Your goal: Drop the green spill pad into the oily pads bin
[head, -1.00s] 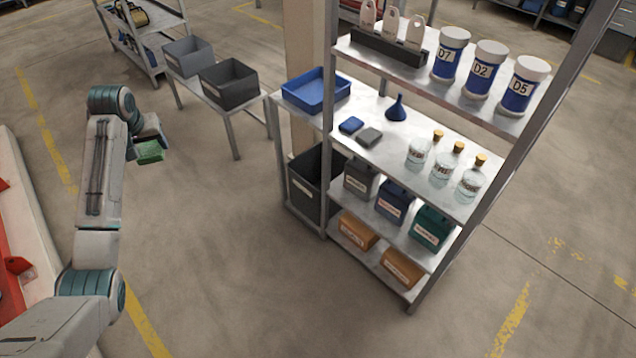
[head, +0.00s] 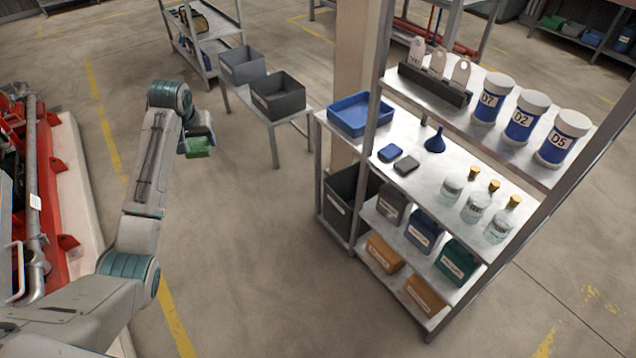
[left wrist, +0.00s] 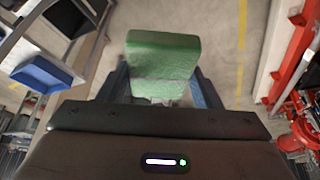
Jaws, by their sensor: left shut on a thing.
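The green spill pad (head: 199,147) is held at the end of my left arm in the head view, over open floor and apart from any bin. My left gripper (head: 196,136) is shut on it. In the left wrist view the pad (left wrist: 162,58) sticks out from between the two fingers. A grey bin (head: 243,65) and a black bin (head: 277,95) stand on a small table, beyond and right of the gripper. A larger dark bin (head: 340,205) with a pale label stands on the floor beneath the shelf unit. I cannot read which is for oily pads. My right gripper is out of view.
The metal shelf unit (head: 470,182) at right carries bottles, drums, a blue tray (head: 360,114) and small boxes. Red pump equipment (head: 62,190) on a pale plinth lies at left. The floor (head: 260,250) between is clear.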

